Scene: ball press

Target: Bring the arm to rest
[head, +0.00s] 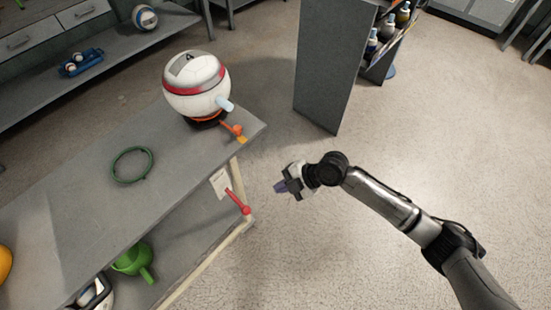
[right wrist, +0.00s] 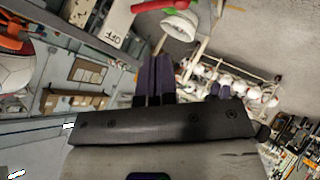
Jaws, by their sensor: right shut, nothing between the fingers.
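My right gripper (head: 281,187) is out over open floor, to the right of the grey workbench (head: 75,205), clear of everything. In the right wrist view its purple fingers (right wrist: 153,80) are together with nothing between them. A white ball-shaped machine with a red band (head: 197,85) stands on the far right corner of the workbench. An orange lever (head: 233,129) sticks out at its base. A red handle (head: 238,201) is on the bench's side below. My left gripper is not in view.
A green ring (head: 132,165) lies on the bench top. A green watering can (head: 133,261) is on the shelf below. A grey cabinet (head: 328,65) with bottles stands behind my right gripper. The floor (head: 440,140) around my right arm is clear.

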